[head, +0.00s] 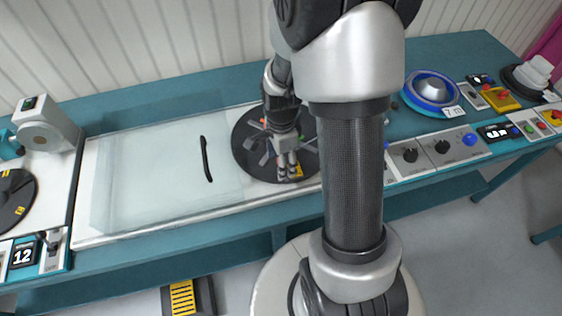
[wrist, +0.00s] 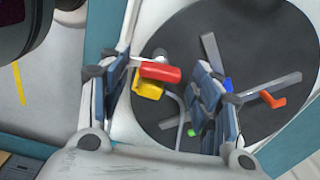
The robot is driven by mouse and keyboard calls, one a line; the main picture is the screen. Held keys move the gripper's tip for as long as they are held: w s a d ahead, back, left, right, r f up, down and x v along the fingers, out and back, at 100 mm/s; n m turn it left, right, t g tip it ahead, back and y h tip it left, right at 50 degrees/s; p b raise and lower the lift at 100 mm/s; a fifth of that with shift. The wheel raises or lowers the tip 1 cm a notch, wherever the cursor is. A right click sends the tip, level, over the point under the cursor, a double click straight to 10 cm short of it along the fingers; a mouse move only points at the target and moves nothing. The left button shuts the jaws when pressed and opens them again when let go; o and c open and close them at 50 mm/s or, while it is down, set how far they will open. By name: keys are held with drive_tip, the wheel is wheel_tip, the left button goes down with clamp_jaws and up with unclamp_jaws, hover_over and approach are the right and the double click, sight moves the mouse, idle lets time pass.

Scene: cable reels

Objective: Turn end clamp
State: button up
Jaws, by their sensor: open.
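A dark round reel disc (head: 250,158) lies on the bench in the head view and fills the right of the wrist view (wrist: 262,55). Near its edge is a small red handle (wrist: 160,72) beside a yellow block (wrist: 149,90), which look like a clamp; I cannot tell for sure which part is the end clamp. The yellow block also shows in the head view (head: 298,171). My gripper (head: 287,172) is low over the disc. Its fingers are apart, one on each side of the red and yellow parts; I cannot tell whether they touch. Nothing is held.
Grey bars, an orange piece (wrist: 272,99), a blue piece (wrist: 228,86) and a green piece (wrist: 192,132) are on the disc. A clear sheet (head: 150,185) with a black handle (head: 206,160) lies left. A blue reel (head: 432,88) and control panels (head: 440,150) stand right.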

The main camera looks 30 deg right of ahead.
drive_tip(key=shift+f, duration=0.15)
drive_tip(key=shift+c, duration=0.2)
drive_tip(key=c, duration=1)
drive_tip(key=shift+n, duration=0.3)
drive_tip(key=n+p, duration=0.1)
drive_tip(key=n, duration=0.2)
drive_tip(key=shift+n, duration=0.4)
drive_tip(key=n+p, duration=0.1)
drive_tip(key=n, duration=0.7)
drive_tip(key=shift+n+p, duration=0.3)
drive_tip(key=shift+n, duration=1.9)
